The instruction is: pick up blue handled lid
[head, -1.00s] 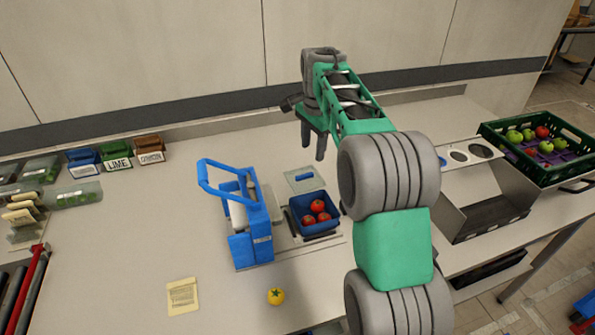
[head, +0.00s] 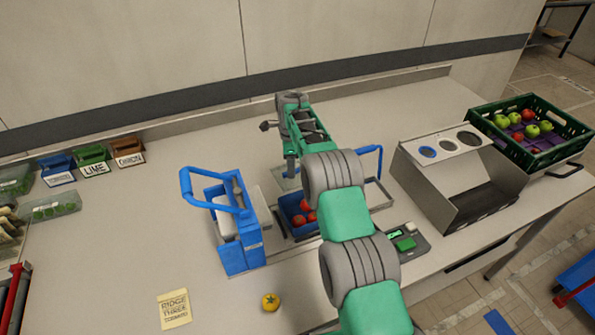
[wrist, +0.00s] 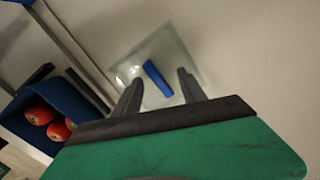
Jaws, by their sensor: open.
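The lid (wrist: 178,48) is a clear, squarish pane with a blue bar handle (wrist: 157,78). In the wrist view it lies just beyond my fingertips, and the handle shows between them. My gripper (wrist: 159,88) is open and empty, pointing down over the lid. In the head view my gripper (head: 291,168) is above the counter behind the blue tray, and my arm hides most of the lid.
A blue tray (wrist: 40,120) of red tomatoes sits close beside the lid, in a metal frame. A blue-handled machine (head: 238,235) stands left of it. A grey metal stand (head: 415,160) and a green crate (head: 560,150) are at right.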

